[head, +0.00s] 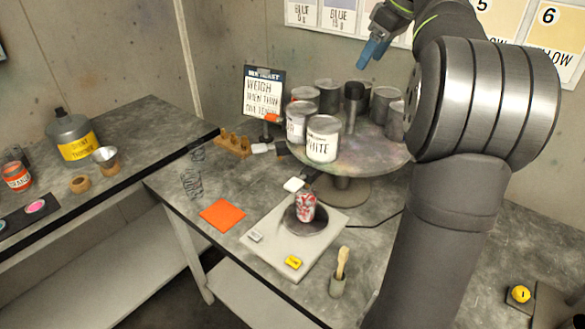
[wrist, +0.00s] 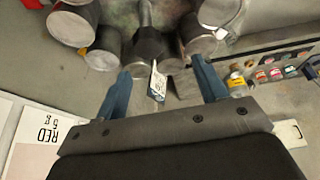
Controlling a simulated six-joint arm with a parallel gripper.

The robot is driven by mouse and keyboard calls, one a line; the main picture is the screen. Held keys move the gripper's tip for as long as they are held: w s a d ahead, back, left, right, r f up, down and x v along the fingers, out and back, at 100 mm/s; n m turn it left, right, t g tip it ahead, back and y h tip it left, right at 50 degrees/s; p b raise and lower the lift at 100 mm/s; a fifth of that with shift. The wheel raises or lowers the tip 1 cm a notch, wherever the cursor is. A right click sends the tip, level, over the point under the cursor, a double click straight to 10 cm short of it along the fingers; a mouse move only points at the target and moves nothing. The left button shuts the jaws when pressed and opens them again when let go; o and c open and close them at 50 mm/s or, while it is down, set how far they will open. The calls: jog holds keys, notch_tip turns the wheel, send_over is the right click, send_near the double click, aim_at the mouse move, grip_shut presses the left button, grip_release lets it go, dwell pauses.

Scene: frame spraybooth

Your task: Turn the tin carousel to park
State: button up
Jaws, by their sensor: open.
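The tin carousel (head: 362,160) is a round, paint-stained turntable on a pedestal on the grey bench. Several grey tins stand around its rim, one labelled WHITE (head: 322,142) at the front left. A dark post (head: 354,103) rises at its middle. My gripper (head: 370,54) has blue fingers and hangs above and behind the carousel in the head view, apart from the tins. In the wrist view my gripper (wrist: 160,66) is open, with tins (wrist: 102,60) and a small white tag (wrist: 157,82) seen beyond and between the fingers. My arm hides the carousel's right edge. I cannot make out a park mark.
Wall cards (head: 340,15) hang behind.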

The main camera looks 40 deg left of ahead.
jog(key=x, duration=0.5)
jog(key=v, duration=1)
jog(key=s+a+f+n, duration=0.4)
jog(key=s+a+f, duration=0.15)
jog(key=a, duration=0.25)
jog(key=n+t+h, duration=0.3)
jog(key=n+h, duration=0.1)
jog(key=n, duration=0.9)
send_over(296, 181)
jog(key=a, duration=0.1)
jog(key=f, duration=1.8)
jog(key=shift+s+f, duration=0.3)
jog(key=shift+s+d+f+n+h, duration=0.3)
jog(key=shift+d+f+n, duration=0.15)
jog(key=shift+f+n, duration=0.1)
